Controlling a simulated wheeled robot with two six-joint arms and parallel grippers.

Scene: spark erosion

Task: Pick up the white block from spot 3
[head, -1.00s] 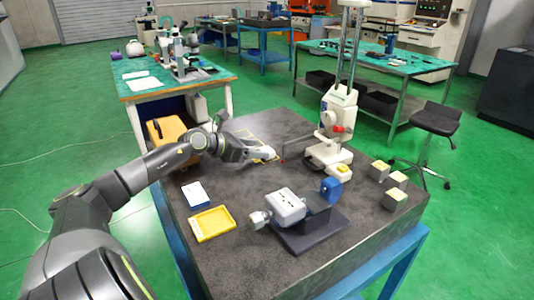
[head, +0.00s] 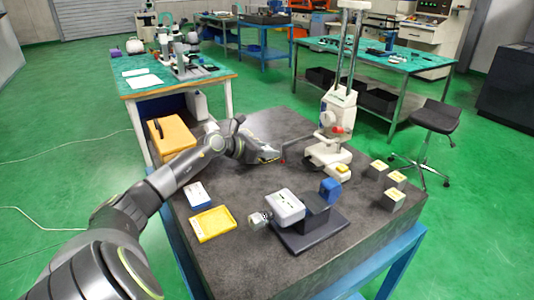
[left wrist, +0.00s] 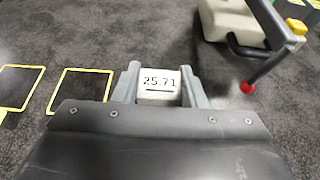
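The white block (left wrist: 160,86), marked 25.71, sits between the two fingers of my left gripper (left wrist: 160,90) in the left wrist view. The fingers press against both its sides, so the gripper is shut on it. In the head view the left gripper (head: 268,154) is low over the dark table, left of the measuring stand. Two yellow-outlined dark spots (left wrist: 80,91) lie bare to the left in the wrist view. Spot 3 is not visible, and I cannot tell whether the block touches the table. My right gripper is not in view.
The measuring stand (head: 328,150) with its red-tipped probe (left wrist: 247,87) is close on the right. A yellow tray (head: 214,224), a blue-and-white box (head: 197,195) and a clamped device (head: 285,206) are nearer. Several pale blocks (head: 390,199) stand at the right.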

